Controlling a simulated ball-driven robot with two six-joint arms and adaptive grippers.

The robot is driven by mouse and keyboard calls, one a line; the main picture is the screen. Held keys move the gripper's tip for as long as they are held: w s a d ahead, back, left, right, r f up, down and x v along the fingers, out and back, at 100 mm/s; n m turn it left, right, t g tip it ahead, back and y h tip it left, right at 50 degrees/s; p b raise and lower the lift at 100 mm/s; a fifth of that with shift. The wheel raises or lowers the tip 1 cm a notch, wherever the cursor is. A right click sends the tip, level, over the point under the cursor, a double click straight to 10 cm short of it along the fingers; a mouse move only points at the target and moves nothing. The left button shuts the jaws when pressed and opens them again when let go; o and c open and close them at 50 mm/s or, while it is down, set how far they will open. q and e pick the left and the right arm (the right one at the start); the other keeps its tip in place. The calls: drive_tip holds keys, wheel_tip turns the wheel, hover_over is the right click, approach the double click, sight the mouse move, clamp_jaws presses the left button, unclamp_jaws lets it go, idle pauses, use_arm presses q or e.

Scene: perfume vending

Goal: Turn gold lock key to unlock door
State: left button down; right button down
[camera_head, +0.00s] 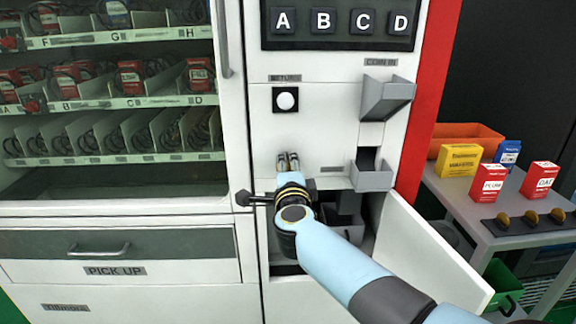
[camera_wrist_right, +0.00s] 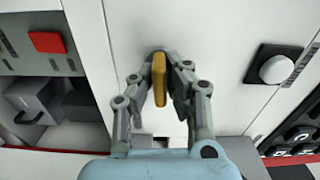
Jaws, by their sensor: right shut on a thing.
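The gold lock key (camera_wrist_right: 159,78) shows in the right wrist view as a flat gold piece against the white front panel. My right gripper (camera_wrist_right: 160,72) is closed around it, with one finger on each side. In the head view my right gripper (camera_head: 288,160) is at the white panel below the round white button (camera_head: 286,101). The key's far end at the panel is hidden by the fingers, and the key cannot be made out in the head view. My left gripper is not in view.
A small white door (camera_head: 430,255) stands open at the lower right, beside my right arm. The coin-in chute (camera_head: 388,97) and a grey cup (camera_head: 371,178) stick out right of my gripper. A grey side table (camera_head: 500,232) holds boxes. A glass-fronted display is at left.

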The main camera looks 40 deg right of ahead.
drive_tip(key=shift+f+m, duration=0.1)
drive_tip(key=shift+m, duration=0.5)
drive_tip(key=c, duration=1.4)
unclamp_jaws()
drive_tip(key=shift+o, duration=0.2)
drive_tip(key=v, duration=1.2)
drive_tip(key=shift+s, duration=0.1)
